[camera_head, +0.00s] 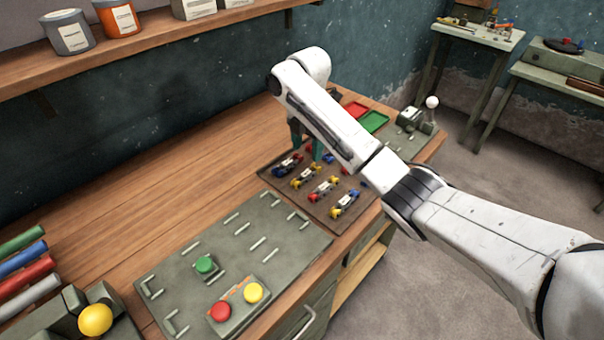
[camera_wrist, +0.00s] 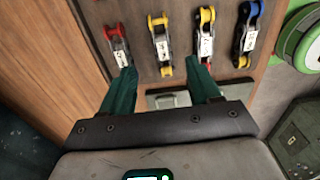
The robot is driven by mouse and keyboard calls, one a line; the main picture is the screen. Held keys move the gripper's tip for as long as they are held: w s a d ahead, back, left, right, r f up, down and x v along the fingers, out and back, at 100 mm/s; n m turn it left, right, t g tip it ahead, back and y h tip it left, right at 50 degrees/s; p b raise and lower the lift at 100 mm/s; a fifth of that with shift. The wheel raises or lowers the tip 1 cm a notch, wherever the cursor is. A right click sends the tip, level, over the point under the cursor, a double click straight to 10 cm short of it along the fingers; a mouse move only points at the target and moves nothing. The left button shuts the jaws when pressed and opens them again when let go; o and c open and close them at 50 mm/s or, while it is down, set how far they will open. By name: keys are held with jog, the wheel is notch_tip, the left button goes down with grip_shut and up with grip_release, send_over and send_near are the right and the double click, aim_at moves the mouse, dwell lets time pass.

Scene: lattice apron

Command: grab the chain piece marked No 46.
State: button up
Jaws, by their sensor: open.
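Several chain pieces with coloured ends and white labels lie in a row on a brown tray (camera_head: 333,222). In the head view they include a blue one (camera_head: 288,164), a yellow one (camera_head: 304,177), a red one (camera_head: 323,188) and a yellow-and-blue one (camera_head: 345,204). The labels are too small to read, so I cannot tell which is No 46. My gripper (camera_head: 306,151) is open and empty above the row's far end. In the wrist view its dark green fingers (camera_wrist: 162,72) are apart, with a yellow-ended piece (camera_wrist: 160,40) beyond the gap.
Red and green trays (camera_head: 374,121) sit behind my arm. A shelf (camera_head: 150,45) hangs above.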

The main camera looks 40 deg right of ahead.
aim_at(307, 172)
notch_tip(307, 172, down, 3)
jog(key=shift+p, duration=0.3)
jog(key=shift+s+a+f+p, duration=0.1)
jog(key=shift+f+p, duration=0.3)
jog(key=shift+f, duration=0.95)
jog(key=shift+s+a+f+p, duration=0.1)
jog(key=shift+f+p, duration=0.3)
jog(key=shift+f, duration=0.95)
jog(key=shift+c, duration=0.2)
jog(key=shift+r, duration=0.1)
grip_shut()
